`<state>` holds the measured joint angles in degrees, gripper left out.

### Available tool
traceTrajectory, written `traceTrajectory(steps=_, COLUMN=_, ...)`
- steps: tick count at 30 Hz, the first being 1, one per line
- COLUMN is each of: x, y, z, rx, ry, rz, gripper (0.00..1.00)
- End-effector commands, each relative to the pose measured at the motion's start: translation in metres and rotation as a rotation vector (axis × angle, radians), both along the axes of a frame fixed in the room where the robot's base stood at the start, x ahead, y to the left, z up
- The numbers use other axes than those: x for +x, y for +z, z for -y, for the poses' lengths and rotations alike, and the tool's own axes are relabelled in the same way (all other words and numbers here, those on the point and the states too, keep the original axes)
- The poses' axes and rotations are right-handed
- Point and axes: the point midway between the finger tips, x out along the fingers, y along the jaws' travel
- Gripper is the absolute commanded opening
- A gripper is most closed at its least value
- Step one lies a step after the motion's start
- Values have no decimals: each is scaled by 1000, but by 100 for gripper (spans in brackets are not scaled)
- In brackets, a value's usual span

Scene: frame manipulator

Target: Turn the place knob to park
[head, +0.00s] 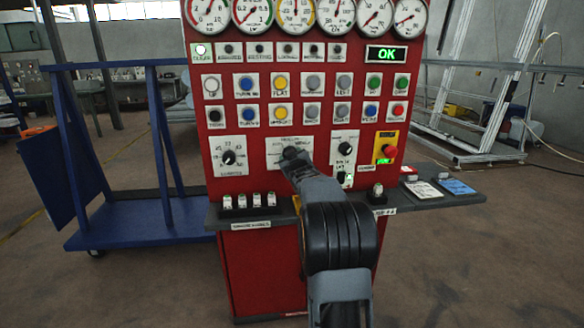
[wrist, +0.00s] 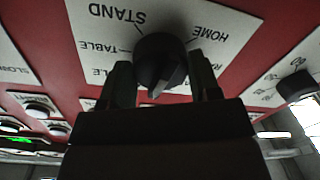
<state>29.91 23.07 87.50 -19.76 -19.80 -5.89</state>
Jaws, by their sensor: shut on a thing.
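The black round knob (wrist: 160,65) sits on a white plate (wrist: 100,22) whose readable labels include STAND, TABLE and HOME, upside down in the wrist view. My gripper (wrist: 163,82) is shut on this knob, one finger at each side. A pale mark on the knob points down in the wrist view, towards my gripper body. The label it points at is hidden, and I cannot read PARK. In the head view my gripper (head: 293,160) reaches the middle knob plate of the red panel, and the arm covers the plate's lower part.
Another black knob (head: 228,157) is to the left and one (head: 345,148) to the right. A red button on a yellow plate (head: 388,150) is further right. Rows of push buttons (head: 312,82) are above. A grey shelf (head: 430,200) juts out below.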

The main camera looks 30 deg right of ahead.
Motion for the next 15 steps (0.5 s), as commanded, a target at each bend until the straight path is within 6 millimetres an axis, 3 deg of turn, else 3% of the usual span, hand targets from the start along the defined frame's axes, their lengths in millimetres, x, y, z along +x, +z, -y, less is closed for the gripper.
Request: traceTrajectory(steps=15, x=0, y=-2, z=0, rx=-441, ry=-1, rz=-211, gripper=33)
